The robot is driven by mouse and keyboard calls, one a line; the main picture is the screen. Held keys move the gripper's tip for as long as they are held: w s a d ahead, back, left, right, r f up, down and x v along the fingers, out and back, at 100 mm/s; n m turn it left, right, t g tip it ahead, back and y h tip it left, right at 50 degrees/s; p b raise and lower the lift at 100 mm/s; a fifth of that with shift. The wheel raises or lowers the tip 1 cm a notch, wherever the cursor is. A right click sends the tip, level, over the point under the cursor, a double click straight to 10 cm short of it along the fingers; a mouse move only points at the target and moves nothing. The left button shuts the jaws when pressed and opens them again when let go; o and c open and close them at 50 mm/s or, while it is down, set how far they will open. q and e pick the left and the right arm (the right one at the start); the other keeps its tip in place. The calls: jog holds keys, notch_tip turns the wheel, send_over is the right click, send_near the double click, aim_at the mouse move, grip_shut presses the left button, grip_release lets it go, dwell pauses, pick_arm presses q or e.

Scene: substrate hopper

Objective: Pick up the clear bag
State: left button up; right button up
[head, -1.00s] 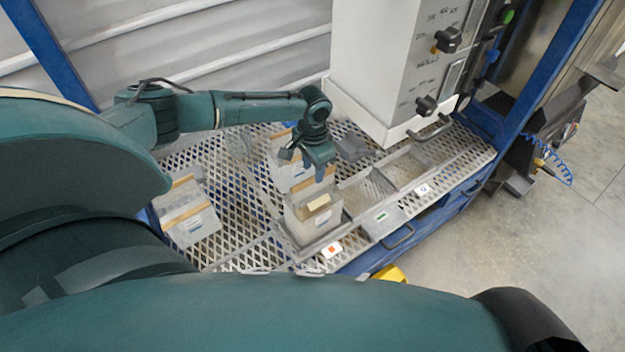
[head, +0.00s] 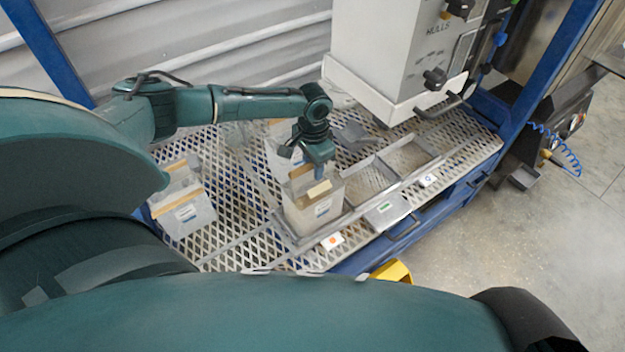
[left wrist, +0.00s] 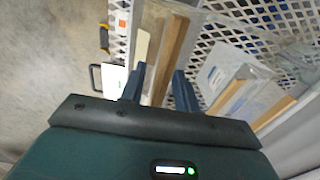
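A clear, boxy bag (head: 310,215) with a brown strip along its top and a small label stands at the front of the grated bench, in a tray slot. My left gripper (head: 318,170) points down at its top from above. In the left wrist view my left gripper (left wrist: 158,88) has its two fingers apart, with the bag's brown top strip (left wrist: 172,45) between them. I cannot tell whether the fingers touch it. Two similar bags stand on the bench, one at the left (head: 186,215) and one behind (head: 278,155). My right gripper is not in view.
A white hopper (head: 390,60) stands at the back right above the bench. Empty tray slots (head: 405,158) lie right of the bag. A grey scoop-like item (head: 352,134) lies behind them. A blue post (head: 545,60) rises at the right. The grating (head: 235,215) left of the bag is clear.

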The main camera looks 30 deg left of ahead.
pick_arm(q)
grip_shut()
dwell(1.2)
